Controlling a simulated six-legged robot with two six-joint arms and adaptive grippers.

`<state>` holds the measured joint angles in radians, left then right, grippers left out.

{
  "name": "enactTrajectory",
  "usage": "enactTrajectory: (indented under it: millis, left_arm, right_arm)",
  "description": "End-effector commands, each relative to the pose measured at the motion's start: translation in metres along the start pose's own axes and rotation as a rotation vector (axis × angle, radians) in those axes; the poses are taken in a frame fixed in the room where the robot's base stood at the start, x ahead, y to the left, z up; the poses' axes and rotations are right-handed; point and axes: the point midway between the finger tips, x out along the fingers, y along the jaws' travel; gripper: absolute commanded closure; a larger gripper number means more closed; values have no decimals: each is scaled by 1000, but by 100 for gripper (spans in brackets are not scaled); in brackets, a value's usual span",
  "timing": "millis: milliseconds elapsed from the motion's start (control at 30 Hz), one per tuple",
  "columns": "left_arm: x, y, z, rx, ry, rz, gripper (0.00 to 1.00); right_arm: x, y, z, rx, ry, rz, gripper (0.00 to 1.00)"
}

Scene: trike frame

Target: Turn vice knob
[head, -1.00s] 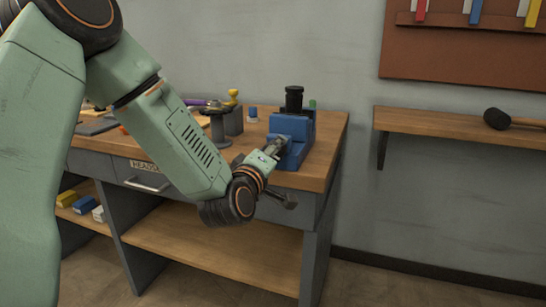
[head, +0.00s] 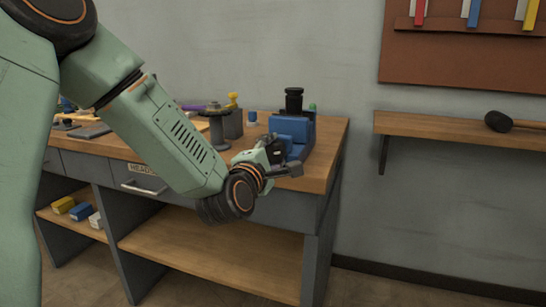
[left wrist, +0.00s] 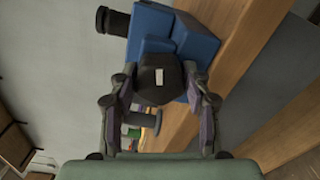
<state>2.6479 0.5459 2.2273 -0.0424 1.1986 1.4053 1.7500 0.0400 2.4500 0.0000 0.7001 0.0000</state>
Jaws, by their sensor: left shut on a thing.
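The blue vice (head: 292,130) stands on the right end of the workbench, with a black cylinder on top. It also shows in the left wrist view (left wrist: 195,42), tilted in the picture. The dark, faceted vice knob (left wrist: 160,78) sits on the near face of the vice, between the fingers of my left gripper (left wrist: 158,86). The gripper is shut on the knob, a finger on each side. My right gripper is in neither view.
The wooden workbench (head: 318,170) has a grey spool-shaped piece (head: 218,128) and a grey cylinder (head: 233,122) left of the vice. A small blue item (head: 252,118) stands behind. A wall shelf (head: 450,127) with a mallet (head: 497,121) is at the right.

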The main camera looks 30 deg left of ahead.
Motion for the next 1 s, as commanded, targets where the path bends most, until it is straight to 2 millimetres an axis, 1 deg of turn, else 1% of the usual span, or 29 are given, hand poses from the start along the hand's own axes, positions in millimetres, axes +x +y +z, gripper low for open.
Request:
enactTrajectory:
  millis: [233,667,700,933,1000]
  left_arm:
    - [0,-1,0,-50,0,-2,83]
    - [0,0,0,-56,0,-2,83]
    - [0,0,0,-56,0,-2,49]
    - [0,0,0,-55,0,-1,30]
    - [0,0,0,-55,0,-1,29]
  right_arm:
    - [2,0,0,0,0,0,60]
    - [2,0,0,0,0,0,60]
    - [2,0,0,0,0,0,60]
    - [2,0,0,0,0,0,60]
    - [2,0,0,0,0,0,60]
